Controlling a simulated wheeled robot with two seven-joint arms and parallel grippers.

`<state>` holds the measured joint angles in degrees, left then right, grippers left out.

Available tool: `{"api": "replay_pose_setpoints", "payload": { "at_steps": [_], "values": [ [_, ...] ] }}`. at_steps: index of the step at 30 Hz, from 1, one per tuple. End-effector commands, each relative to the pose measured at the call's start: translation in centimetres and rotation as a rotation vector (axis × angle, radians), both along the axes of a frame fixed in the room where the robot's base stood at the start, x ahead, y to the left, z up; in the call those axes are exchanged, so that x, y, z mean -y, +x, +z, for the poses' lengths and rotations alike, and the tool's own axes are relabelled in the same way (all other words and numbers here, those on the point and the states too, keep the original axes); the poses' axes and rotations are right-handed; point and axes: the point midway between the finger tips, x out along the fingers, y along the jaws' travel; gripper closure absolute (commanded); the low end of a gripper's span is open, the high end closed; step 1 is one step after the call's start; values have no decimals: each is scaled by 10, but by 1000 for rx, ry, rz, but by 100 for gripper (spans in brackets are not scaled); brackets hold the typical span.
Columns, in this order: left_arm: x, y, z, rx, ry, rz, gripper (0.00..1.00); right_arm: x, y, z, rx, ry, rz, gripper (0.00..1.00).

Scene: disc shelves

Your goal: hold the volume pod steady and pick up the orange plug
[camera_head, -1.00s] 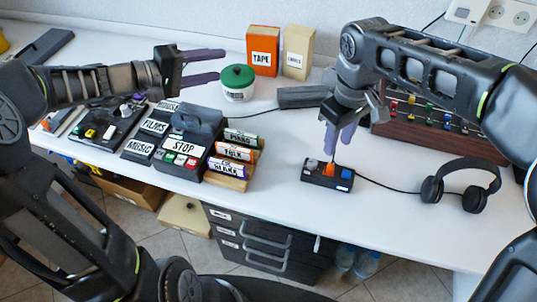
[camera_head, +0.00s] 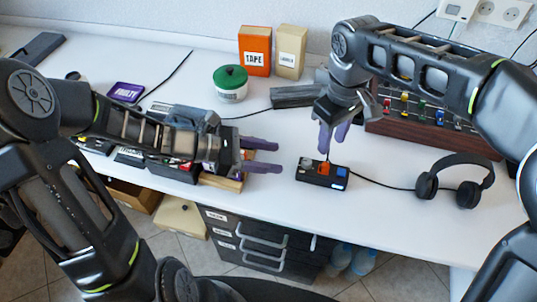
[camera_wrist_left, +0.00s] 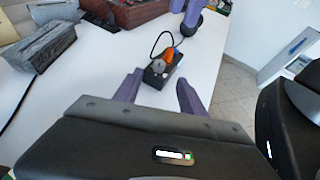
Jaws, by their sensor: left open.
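The volume pod (camera_head: 309,176) is a small black box on the white table, with a cable leaving its far side. The orange plug (camera_head: 324,168) sits on its top, between a grey knob and a blue part. My left gripper (camera_head: 279,157) is open and empty, to the left of the pod and pointing at it. In the left wrist view the pod (camera_wrist_left: 153,79) and orange plug (camera_wrist_left: 170,55) appear just beyond and between my open fingertips (camera_wrist_left: 158,77). My right gripper (camera_head: 332,142) points down above the pod's far side; its fingers' gap is unclear.
Black headphones (camera_head: 455,182) lie to the right. A brown panel with coloured knobs (camera_head: 410,135) stands behind. A green-lidded jar (camera_head: 231,85), orange TAPE box (camera_head: 255,50) and grey block (camera_head: 294,97) are at the back. My left arm covers the disc shelves. The table's front is clear.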

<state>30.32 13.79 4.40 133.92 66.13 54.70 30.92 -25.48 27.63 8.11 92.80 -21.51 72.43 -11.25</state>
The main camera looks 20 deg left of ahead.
Motion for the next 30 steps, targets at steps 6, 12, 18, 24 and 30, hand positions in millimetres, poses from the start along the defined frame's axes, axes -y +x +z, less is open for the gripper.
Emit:
{"api": "replay_pose_setpoints", "payload": {
  "at_steps": [6, 12, 18, 24, 30],
  "values": [
    [5, 2, -2, 2, 1, -2, 52, 0, 0, 0, 0, 0, 0, 64],
    [25, 10, -11, 1, -1, -4, 52, 0, 0, 0, 0, 0, 0, 64],
    [50, 21, -22, 1, -1, -2, 52, 0, 0, 0, 0, 0, 0, 64],
    [65, 28, -29, 3, 1, -1, 52, 0, 0, 0, 0, 0, 0, 64],
    [66, 29, -30, 3, 1, 1, 52, 0, 0, 0, 0, 0, 0, 64]
  ]
}}
